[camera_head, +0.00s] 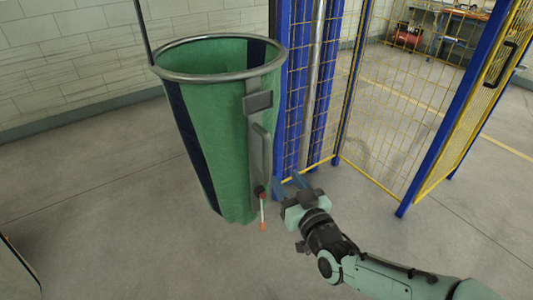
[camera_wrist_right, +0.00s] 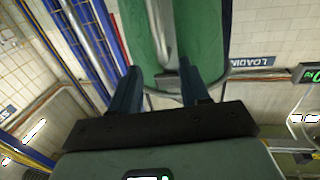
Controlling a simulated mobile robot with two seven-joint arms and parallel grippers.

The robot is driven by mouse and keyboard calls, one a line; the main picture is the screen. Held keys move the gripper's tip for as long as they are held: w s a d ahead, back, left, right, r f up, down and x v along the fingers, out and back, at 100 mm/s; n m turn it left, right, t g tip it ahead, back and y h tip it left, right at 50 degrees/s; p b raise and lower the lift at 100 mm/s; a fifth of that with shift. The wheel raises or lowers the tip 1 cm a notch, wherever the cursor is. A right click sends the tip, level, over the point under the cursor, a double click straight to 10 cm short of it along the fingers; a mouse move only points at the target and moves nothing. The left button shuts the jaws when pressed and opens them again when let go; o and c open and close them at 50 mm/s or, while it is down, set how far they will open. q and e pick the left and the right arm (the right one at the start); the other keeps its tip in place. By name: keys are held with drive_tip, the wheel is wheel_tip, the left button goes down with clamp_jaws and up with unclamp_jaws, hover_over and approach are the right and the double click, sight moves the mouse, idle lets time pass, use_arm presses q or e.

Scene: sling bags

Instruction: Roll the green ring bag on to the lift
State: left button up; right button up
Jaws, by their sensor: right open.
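The green ring bag (camera_head: 222,130) hangs upright at the centre left of the head view, its round metal rim (camera_head: 222,78) open at the top. A grey strap or handle (camera_head: 262,150) runs down its right side. My right gripper (camera_head: 287,187) is open, low and to the right of the bag, apart from it in the head view. In the right wrist view its two blue fingers (camera_wrist_right: 158,92) point up toward the bag (camera_wrist_right: 205,30), with nothing clearly held between them. I cannot tell which structure is the lift. My left gripper is not in view.
Blue posts with yellow mesh (camera_head: 385,95) form a cage just right of the bag, with a mesh door (camera_head: 480,100) standing at the right. A tiled wall (camera_head: 70,60) is behind. Grey floor (camera_head: 110,220) is free at the lower left. A workbench (camera_head: 455,28) stands far back.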

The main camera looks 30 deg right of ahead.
sight(268, 153)
drive_tip(key=w, duration=0.4)
drive_tip(key=w+d+p, duration=0.1)
drive_tip(key=w, duration=0.3)
drive_tip(key=w+p, duration=0.1)
drive_tip(key=w, duration=0.4)
drive_tip(key=shift+d, duration=0.3)
clamp_jaws()
